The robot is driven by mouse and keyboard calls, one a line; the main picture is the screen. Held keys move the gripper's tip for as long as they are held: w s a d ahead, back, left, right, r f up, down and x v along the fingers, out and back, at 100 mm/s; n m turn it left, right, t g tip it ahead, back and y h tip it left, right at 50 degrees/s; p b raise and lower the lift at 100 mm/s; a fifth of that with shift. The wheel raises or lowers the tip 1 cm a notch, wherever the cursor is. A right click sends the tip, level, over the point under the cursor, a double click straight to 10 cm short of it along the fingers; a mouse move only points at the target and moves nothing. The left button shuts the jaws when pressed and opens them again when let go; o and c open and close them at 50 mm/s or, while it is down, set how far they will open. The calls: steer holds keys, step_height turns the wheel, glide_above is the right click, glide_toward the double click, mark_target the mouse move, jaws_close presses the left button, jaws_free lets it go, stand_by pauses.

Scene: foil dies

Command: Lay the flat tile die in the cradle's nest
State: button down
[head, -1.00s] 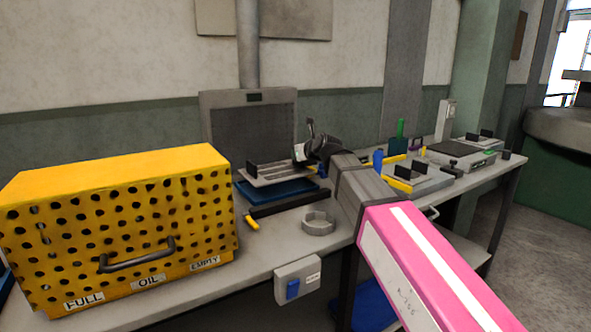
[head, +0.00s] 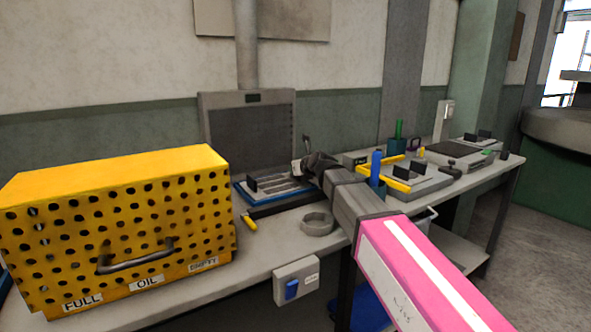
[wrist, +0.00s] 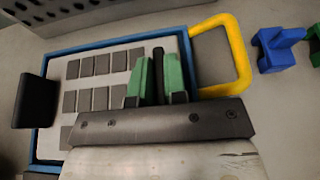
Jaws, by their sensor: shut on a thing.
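The flat tile die (wrist: 115,58) is a pale plate with rows of dark rectangular tiles and an upright black tab at each end. It also shows in the head view (head: 277,184). My gripper (wrist: 157,72) has green fingers and is shut on the die's right black tab (wrist: 158,68); the left tab (wrist: 35,102) is free. The plate lies level within the rim of a blue tray (wrist: 110,42), also in the head view (head: 240,192). I cannot tell whether it touches the tray's floor, or whether this tray is the cradle's nest.
A yellow perforated box (head: 120,225) stands at left. A grey ring (head: 317,223) and a dark bar with a yellow end (head: 251,222) lie in front. Other tabbed blocks (head: 420,185) stand at right. A yellow loop handle (wrist: 241,60) is close right of the tray.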

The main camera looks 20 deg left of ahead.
steer(key=c, duration=1.2)
jaws_free()
steer(key=shift+o, duration=0.2)
steer(key=v, duration=1.2)
steer(key=shift+r, duration=0.15)
